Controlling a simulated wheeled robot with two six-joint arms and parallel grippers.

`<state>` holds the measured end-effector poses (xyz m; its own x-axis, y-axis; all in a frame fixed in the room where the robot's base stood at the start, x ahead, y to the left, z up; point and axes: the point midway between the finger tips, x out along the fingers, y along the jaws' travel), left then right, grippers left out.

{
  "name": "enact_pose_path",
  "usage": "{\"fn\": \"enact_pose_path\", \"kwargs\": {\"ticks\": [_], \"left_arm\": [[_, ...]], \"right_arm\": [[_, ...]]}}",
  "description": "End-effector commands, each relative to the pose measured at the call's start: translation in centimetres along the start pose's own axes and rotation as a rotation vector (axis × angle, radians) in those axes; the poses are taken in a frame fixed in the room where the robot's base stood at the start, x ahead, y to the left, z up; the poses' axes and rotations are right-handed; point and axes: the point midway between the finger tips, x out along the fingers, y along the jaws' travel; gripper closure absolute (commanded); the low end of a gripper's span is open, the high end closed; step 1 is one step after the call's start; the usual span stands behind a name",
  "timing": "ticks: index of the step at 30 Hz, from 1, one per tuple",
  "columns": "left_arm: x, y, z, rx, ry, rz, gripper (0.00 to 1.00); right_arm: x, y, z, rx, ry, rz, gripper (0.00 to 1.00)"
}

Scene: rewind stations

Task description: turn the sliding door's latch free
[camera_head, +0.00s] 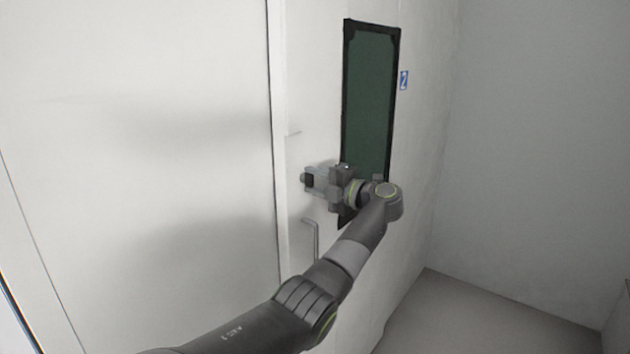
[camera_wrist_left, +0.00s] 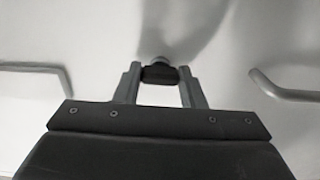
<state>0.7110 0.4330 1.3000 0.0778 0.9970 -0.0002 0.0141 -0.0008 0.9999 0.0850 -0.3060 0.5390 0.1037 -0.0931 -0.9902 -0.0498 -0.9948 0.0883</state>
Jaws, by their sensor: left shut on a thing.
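The sliding door (camera_head: 300,80) is white, with a tall dark-framed window on its face. Its latch is a small dark knob (camera_wrist_left: 159,73) on a round grey base, seen in the left wrist view between my fingers. My left gripper (camera_wrist_left: 159,86) is shut on the latch, one finger on each side of it. In the head view my left gripper (camera_head: 312,180) is at the door's left part, beside the window, and hides most of the latch. My right gripper is in neither view.
A grey bar handle (camera_head: 316,240) is on the door below my gripper. In the wrist view, grey bars show at the left (camera_wrist_left: 40,67) and right (camera_wrist_left: 285,92) of my fingers. A small blue sign (camera_head: 404,80) is right of the window (camera_head: 368,100). Floor (camera_head: 480,315) is clear at lower right.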

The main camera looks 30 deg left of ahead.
Motion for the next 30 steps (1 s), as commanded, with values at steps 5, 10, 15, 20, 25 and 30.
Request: {"fn": "enact_pose_path", "kwargs": {"ticks": [5, 10, 15, 20, 25, 30], "left_arm": [[0.0, 0.0, 0.1, 0.003, -0.003, 0.000, 0.86], [0.0, 0.0, 0.1, 0.002, -0.002, 0.000, 0.54], [0.0, 0.0, 0.0, 0.002, -0.002, 0.000, 0.42], [0.0, 0.0, 0.0, 0.001, -0.001, 0.000, 0.42], [-0.9, -0.2, 0.1, 0.000, -0.003, 0.000, 0.42], [-4.0, -0.5, 0.1, -0.002, -0.006, -0.001, 0.42]], "right_arm": [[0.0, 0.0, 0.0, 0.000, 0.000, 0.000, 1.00], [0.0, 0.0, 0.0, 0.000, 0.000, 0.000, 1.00], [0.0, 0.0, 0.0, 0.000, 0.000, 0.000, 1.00], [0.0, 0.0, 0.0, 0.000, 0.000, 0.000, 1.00], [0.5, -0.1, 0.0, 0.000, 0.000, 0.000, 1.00], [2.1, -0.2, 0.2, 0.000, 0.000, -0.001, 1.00]]}}
